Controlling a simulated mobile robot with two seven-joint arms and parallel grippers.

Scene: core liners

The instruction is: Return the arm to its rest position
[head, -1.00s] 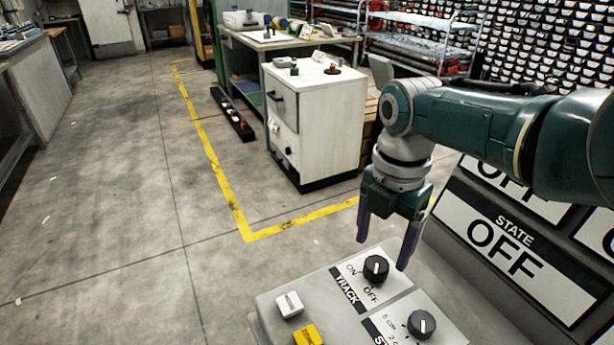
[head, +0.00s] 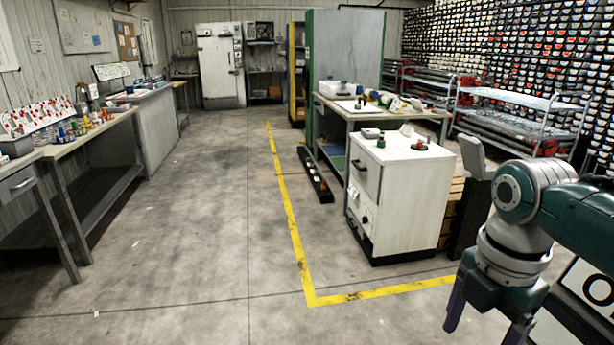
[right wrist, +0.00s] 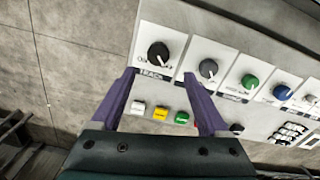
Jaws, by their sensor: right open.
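My right arm (head: 585,215) comes in from the right edge of the head view. Its gripper (head: 487,325) points down at the lower right, with the fingertips near the bottom edge. In the right wrist view the same gripper (right wrist: 160,95) shows two purple fingers spread apart with nothing between them. Beyond them is a control panel with a black TRACK knob (right wrist: 158,52), a grey knob (right wrist: 208,68), a green knob (right wrist: 250,81) and small white, yellow and green buttons. The fingers appear apart from the knobs. My left gripper is in neither view.
A white cabinet (head: 400,205) stands ahead of my right arm, with a workbench (head: 380,116) behind it. A wire cart (head: 520,102) and bin wall are at the back right. Benches line the left. The floor left of the yellow line (head: 291,225) is clear.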

